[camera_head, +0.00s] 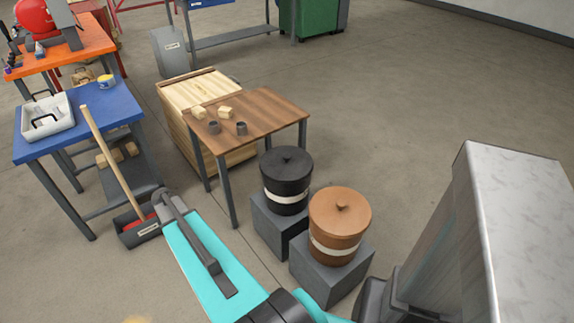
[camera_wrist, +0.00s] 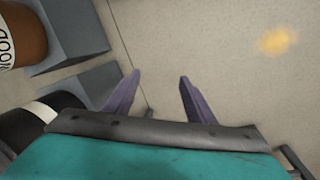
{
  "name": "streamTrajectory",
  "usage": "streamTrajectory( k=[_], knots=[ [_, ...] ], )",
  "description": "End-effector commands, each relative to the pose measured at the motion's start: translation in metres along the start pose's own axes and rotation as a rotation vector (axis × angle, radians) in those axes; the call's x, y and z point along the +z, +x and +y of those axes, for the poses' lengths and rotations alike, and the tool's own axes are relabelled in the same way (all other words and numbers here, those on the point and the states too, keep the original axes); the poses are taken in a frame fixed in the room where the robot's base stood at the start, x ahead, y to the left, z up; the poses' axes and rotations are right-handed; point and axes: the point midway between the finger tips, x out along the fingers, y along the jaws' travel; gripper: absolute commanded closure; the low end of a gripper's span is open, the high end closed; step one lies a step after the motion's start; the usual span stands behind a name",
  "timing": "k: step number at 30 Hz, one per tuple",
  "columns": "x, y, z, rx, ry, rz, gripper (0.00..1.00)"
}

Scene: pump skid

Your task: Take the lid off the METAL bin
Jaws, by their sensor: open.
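Two lidded bins stand side by side in the head view. The black bin (camera_head: 287,187) has a black lid (camera_head: 286,162) with a small knob; its pale band shows no readable label. The brown bin (camera_head: 335,232) has a brown lid (camera_head: 340,208) with a knob. In the wrist view the brown bin (camera_wrist: 22,35) shows part of a label ending "OOD". The black bin (camera_wrist: 18,128) is cut off at lower left there. My gripper (camera_wrist: 158,88) is open and empty, its purple fingers over bare floor right of the bins. The fingers are not clear in the head view.
Grey blocks (camera_head: 330,270) hold up the bins. A brown table (camera_head: 262,112) with small blocks and cylinders stands behind the black bin, beside a wooden crate (camera_head: 198,92). Floor at right rear is clear.

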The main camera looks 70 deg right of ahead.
Motion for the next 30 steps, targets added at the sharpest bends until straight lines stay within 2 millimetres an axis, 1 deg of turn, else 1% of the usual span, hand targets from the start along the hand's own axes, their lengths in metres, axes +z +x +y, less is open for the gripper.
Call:
streamTrajectory(
  k=[1, 3, 5, 6, 8, 9, 11, 12, 14, 15, 17, 18, 20, 21, 23, 24, 27, 30],
  knots=[
    [-0.027, -0.007, 0.013, -0.003, 0.062, 0.016, 0.5],
    [-0.055, -0.019, 0.032, -0.004, 0.144, 0.035, 0.5],
    [-0.078, -0.029, 0.051, -0.005, 0.215, 0.051, 0.5],
    [-0.093, -0.036, 0.064, -0.006, 0.261, 0.062, 0.5],
    [-0.115, -0.047, 0.086, -0.006, 0.332, 0.079, 0.5],
    [-0.129, -0.053, 0.101, -0.006, 0.38, 0.09, 0.5],
    [-0.149, -0.065, 0.124, -0.007, 0.451, 0.106, 0.5],
    [-0.162, -0.072, 0.141, -0.006, 0.5, 0.118, 0.5],
    [-0.18, -0.084, 0.168, -0.005, 0.571, 0.134, 0.5],
    [-0.192, -0.092, 0.185, -0.004, 0.619, 0.144, 0.5],
    [-0.208, -0.104, 0.214, -0.003, 0.692, 0.162, 0.5],
    [-0.218, -0.112, 0.234, -0.002, 0.739, 0.174, 0.5],
    [-0.231, -0.125, 0.264, -0.001, 0.811, 0.191, 0.5],
    [-0.239, -0.133, 0.283, 0.0, 0.856, 0.202, 0.5],
    [-0.249, -0.144, 0.311, 0.003, 0.921, 0.219, 0.5],
    [-0.254, -0.151, 0.329, 0.005, 0.961, 0.227, 0.5],
    [-0.262, -0.166, 0.363, 0.008, 1.039, 0.246, 0.5],
    [-0.266, -0.175, 0.386, 0.01, 1.09, 0.259, 0.5]
  ],
)
